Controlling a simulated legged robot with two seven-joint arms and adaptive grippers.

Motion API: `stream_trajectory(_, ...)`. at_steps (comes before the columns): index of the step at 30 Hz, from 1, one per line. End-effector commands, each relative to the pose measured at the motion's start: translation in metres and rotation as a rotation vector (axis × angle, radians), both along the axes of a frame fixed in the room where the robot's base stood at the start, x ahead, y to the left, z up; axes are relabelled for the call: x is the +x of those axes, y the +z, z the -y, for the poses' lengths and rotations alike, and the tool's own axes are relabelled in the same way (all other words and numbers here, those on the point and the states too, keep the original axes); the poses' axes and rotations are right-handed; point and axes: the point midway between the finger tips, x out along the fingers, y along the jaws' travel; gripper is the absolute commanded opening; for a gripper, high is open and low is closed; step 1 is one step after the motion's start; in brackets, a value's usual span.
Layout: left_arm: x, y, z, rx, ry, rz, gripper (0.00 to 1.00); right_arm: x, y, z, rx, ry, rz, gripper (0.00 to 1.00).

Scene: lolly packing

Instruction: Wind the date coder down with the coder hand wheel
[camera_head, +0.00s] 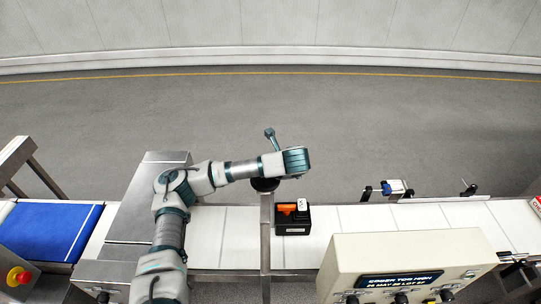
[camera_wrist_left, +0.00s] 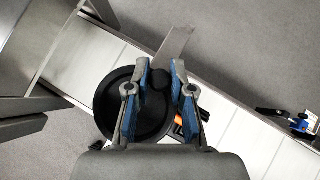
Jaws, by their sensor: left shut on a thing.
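The black round coder hand wheel (camera_wrist_left: 112,108) fills the middle left of the left wrist view, and in the head view its dark edge (camera_head: 265,185) shows under my left wrist. My left gripper (camera_wrist_left: 161,72) is over the wheel's right side, its blue-padded fingers shut on the wheel's dark knob (camera_wrist_left: 160,80). In the head view my arm hides the fingers. The date coder (camera_head: 293,220), a black box with an orange part and white label, sits over the white belt just right of the wheel's post. Its height above the belt is hard to tell. My right gripper is not in view.
A cream control panel (camera_head: 405,262) at front right has a display reading "CODER TOO HIGH". The white conveyor (camera_head: 345,222) runs across. A blue belt (camera_head: 45,230) and red button (camera_head: 18,277) are at left. A blue sensor bracket (camera_head: 395,187) stands at the belt's far edge.

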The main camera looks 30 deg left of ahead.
Motion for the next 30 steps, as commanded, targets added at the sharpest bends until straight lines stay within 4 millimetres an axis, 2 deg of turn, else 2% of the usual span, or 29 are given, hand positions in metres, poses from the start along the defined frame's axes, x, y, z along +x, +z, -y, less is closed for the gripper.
stream_trajectory(1,0.0020,0.0086,-0.0022,0.002,0.019,0.013,0.00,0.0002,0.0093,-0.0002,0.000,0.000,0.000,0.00)
stream_trajectory(6,0.0017,0.0061,-0.0036,0.001,0.058,0.014,0.00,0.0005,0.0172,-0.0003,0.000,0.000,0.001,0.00)
stream_trajectory(20,0.0013,0.0037,-0.0045,0.001,0.072,0.014,0.00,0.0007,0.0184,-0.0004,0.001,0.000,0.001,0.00)
stream_trajectory(21,0.0013,0.0037,-0.0045,0.001,0.072,0.014,0.24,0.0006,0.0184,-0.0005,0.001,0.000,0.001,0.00)
stream_trajectory(24,0.0009,0.0030,-0.0043,0.001,0.072,0.010,0.48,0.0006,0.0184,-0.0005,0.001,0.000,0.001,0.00)
stream_trajectory(30,-0.0009,0.0020,-0.0036,0.001,0.071,0.007,0.48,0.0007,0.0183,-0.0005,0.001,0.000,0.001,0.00)
